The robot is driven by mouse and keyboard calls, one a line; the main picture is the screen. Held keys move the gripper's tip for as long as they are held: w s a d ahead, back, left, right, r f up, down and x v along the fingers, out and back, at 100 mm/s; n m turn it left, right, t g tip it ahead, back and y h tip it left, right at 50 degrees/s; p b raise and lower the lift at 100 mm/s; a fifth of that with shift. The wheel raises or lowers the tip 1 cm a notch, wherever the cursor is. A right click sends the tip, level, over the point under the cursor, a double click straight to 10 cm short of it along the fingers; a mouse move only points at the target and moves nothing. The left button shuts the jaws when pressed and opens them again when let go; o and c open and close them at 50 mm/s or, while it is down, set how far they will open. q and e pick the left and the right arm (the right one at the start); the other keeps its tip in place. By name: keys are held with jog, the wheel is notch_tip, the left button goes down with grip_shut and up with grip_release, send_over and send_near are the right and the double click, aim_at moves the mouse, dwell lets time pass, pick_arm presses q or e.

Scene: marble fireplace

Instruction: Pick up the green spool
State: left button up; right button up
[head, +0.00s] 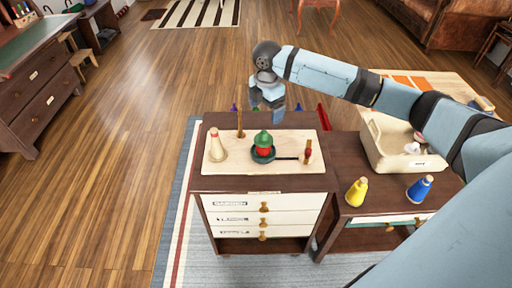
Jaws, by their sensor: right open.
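A small green cone-shaped piece (263,137), which looks like the green spool, sits on top of a red piece (263,150). The red piece stands on a dark round base in the middle of a pale board on the dark cabinet top. My right gripper (267,108) is open and points down, behind and above the green piece, apart from it in the picture. I see nothing between its fingers. My left gripper is not in view.
A pale cone with a red top (217,145) and a wooden post (240,122) stand left on the board (240,165); a short red-topped post (308,151) stands right. A yellow cone (357,191), blue cone (420,187) and cream bin (378,152) are on the right-hand table.

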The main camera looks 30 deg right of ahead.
aim_at(265, 138)
notch_tip(265, 138, down, 7)
jog(key=shift+b, duration=0.35)
jog(key=shift+s+f+b, duration=0.2)
jog(key=shift+f+b, duration=0.2)
jog(key=shift+f, duration=2.35)
jog(key=shift+c, duration=0.4)
jog(key=c, duration=1)
jog(key=shift+r, duration=0.15)
